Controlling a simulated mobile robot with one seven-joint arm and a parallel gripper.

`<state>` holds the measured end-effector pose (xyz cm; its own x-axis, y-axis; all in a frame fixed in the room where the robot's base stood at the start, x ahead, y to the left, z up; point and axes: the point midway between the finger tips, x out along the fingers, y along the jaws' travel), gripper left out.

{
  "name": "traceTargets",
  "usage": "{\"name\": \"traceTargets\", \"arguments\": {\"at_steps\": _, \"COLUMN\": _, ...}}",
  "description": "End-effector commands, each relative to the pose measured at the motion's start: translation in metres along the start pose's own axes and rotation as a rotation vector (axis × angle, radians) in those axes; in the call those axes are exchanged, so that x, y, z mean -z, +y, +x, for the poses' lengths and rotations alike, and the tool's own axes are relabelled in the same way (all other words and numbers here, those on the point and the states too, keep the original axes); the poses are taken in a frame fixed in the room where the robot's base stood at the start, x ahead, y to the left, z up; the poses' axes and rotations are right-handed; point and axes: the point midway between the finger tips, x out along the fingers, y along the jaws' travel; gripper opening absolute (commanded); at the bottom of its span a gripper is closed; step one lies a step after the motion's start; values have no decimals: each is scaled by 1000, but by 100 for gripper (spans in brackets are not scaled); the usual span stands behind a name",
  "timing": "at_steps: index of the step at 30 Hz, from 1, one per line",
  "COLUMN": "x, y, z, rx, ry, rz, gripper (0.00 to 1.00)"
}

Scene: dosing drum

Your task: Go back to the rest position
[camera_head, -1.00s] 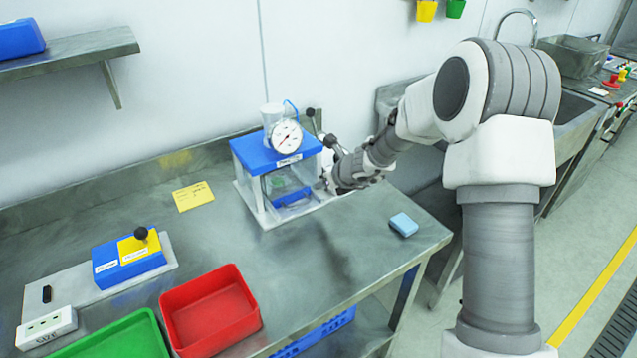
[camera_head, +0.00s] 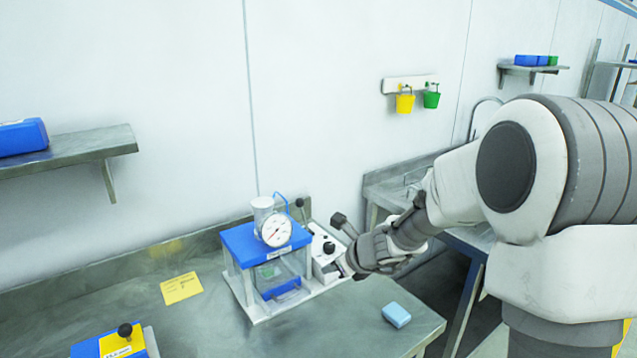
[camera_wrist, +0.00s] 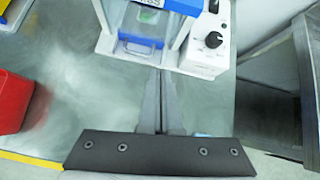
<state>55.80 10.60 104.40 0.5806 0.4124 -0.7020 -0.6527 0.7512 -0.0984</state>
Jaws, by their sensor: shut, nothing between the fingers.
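My gripper (camera_wrist: 161,82) is shut and empty. In the head view my gripper (camera_head: 343,268) is beside the right side of the dosing device (camera_head: 266,243), which has a blue top, clear walls and a round dial gauge (camera_head: 276,231). In the wrist view the fingers point toward the front of the device (camera_wrist: 140,48). A white control box (camera_wrist: 208,45) with a black knob stands at the device's right. Whether my fingertips touch anything is hard to tell in the head view.
A light blue block (camera_head: 396,314) lies near the table's right edge. A yellow note (camera_head: 181,288) lies left of the device. A blue and yellow box with a black knob (camera_head: 117,341) is at lower left. A red bin (camera_wrist: 14,101) shows in the wrist view. The front middle table is clear.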

Motion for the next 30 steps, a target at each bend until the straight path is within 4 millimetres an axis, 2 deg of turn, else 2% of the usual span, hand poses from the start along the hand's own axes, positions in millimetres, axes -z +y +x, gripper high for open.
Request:
{"name": "traceTargets", "arguments": {"at_steps": 3, "x": -18, "y": 16, "z": -37, "rx": -19, "ry": -20, "rz": -269, "gripper": 0}}
{"name": "traceTargets", "arguments": {"at_steps": 6, "x": -26, "y": 34, "z": -71, "rx": -39, "ry": -23, "rz": -539, "gripper": 0}}
{"name": "traceTargets", "arguments": {"at_steps": 13, "x": -18, "y": 73, "z": -144, "rx": -93, "ry": 14, "rz": -1128, "gripper": 0}}
{"name": "traceTargets", "arguments": {"at_steps": 17, "x": 0, "y": 91, "z": -184, "rx": -131, "ry": 64, "rz": -1442, "gripper": 0}}
{"name": "traceTargets", "arguments": {"at_steps": 21, "x": 28, "y": 105, "z": -224, "rx": -184, "ry": 142, "rz": -1762, "gripper": 0}}
{"name": "traceTargets", "arguments": {"at_steps": 27, "x": 73, "y": 113, "z": -276, "rx": -285, "ry": 292, "rz": -2159, "gripper": 0}}
{"name": "traceTargets", "arguments": {"at_steps": 30, "x": 92, "y": 113, "z": -295, "rx": -337, "ry": 363, "rz": -2296, "gripper": 0}}
